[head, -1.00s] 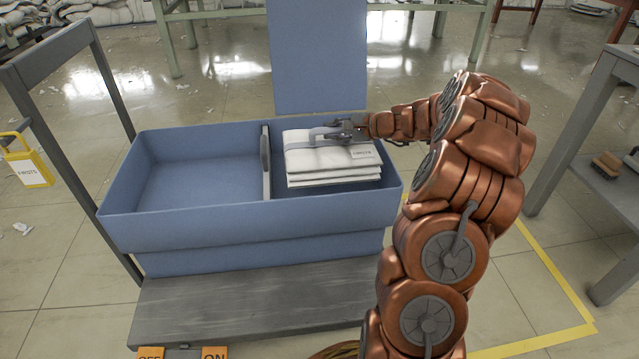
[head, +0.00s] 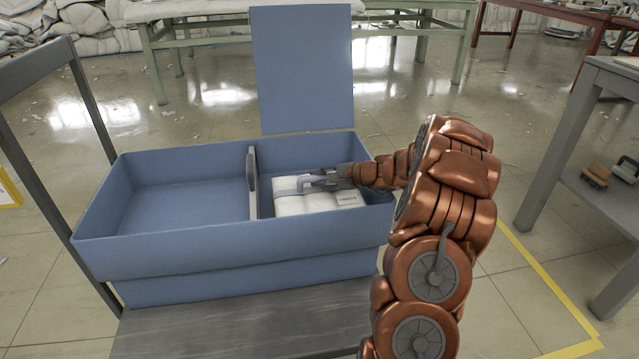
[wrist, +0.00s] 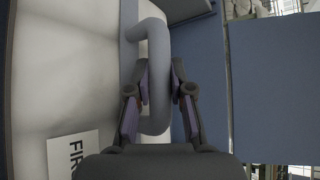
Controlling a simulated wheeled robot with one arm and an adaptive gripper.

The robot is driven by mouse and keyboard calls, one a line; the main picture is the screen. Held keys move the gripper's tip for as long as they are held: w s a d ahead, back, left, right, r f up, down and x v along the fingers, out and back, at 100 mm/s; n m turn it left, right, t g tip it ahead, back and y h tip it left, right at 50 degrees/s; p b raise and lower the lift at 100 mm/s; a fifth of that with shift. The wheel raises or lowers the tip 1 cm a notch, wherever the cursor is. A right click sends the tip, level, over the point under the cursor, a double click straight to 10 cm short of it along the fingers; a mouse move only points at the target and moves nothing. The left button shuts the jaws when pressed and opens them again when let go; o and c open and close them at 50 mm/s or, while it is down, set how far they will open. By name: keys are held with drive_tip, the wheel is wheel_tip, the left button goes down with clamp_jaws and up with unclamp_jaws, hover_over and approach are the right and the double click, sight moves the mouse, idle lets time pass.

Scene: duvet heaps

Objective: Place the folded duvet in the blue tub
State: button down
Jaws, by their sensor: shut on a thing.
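The folded duvet (head: 312,204) is a white stack with a grey strap and a printed label. It sits low inside the right compartment of the blue tub (head: 230,262), below the rim; whether it touches the floor of the tub is hidden by the front wall. My gripper (head: 318,181) is at the strap on top of the duvet, reaching in from the right. In the wrist view my gripper (wrist: 158,105) is shut on the grey strap handle (wrist: 157,75), with the white duvet (wrist: 65,70) and its label at the left.
A grey divider (head: 251,168) splits the tub; the left compartment is empty. A blue lid panel (head: 303,70) stands upright behind. A grey table (head: 590,130) with brushes on its shelf is at the right. A grey frame post (head: 92,115) is at the left.

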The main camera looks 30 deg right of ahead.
drive_tip(key=shift+f, duration=0.1)
drive_tip(key=c, duration=1)
unclamp_jaws()
drive_tip(key=shift+c, duration=0.2)
drive_tip(key=shift+s+d+r, duration=0.15)
drive_tip(key=shift+s+r, duration=0.15)
drive_tip(key=p+v, duration=0.3)
drive_tip(key=v, duration=0.6)
drive_tip(key=shift+s+d+r+p, duration=0.2)
drive_tip(key=shift+s+p, duration=0.1)
drive_tip(key=shift+p, duration=0.05)
drive_tip(key=shift+s+d+r, duration=0.15)
drive_tip(key=shift+s+d, duration=0.15)
drive_tip(key=shift+s, duration=0.35)
